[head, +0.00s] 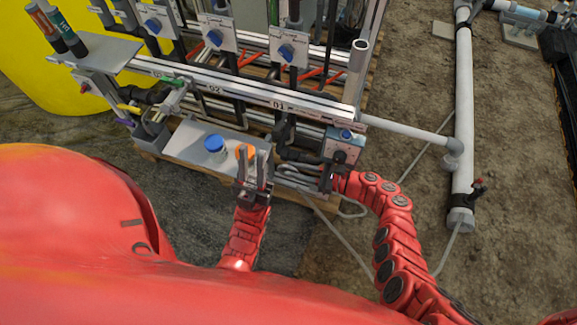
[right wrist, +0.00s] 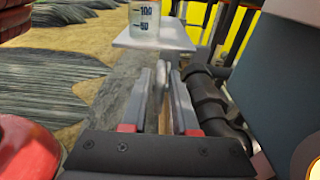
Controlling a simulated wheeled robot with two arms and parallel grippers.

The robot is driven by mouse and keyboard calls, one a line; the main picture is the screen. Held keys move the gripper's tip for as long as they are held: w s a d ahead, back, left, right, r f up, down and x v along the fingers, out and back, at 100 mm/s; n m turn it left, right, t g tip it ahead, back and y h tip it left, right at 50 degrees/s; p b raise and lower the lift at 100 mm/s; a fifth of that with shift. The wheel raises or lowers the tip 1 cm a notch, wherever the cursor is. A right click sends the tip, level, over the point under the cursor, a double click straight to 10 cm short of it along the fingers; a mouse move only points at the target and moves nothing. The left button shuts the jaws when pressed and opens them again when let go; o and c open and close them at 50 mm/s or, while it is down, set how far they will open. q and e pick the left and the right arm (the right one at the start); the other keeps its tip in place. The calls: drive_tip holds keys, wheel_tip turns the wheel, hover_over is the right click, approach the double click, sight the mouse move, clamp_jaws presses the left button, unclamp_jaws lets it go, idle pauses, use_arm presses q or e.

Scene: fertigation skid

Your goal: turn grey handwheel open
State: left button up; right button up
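I cannot make out a grey handwheel for certain in either view. My left gripper (head: 253,166) points up the head view, its two dark fingers apart and empty, in front of an orange-topped item (head: 245,151) on a grey shelf. My right gripper (head: 327,178) is low beside a grey box with a blue knob (head: 343,153), partly hidden there. A black pipe fitting (right wrist: 208,98) runs close beside the right finger.
The grey shelf (head: 185,147) carries a blue-topped container (head: 214,144). A graduated container (right wrist: 145,18) stands on a shelf in the right wrist view. Skid rails (head: 225,92) and blue-knobbed panels (head: 219,36) lie beyond. A white pipe (head: 464,110) and loose grey hoses (head: 340,235) lie right.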

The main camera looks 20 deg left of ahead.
drive_tip(key=d+r+p, duration=0.1)
drive_tip(key=d+p, duration=0.1)
drive_tip(key=d, duration=1.3)
drive_tip(key=shift+s+r, duration=0.25)
drive_tip(key=shift+r, duration=0.1)
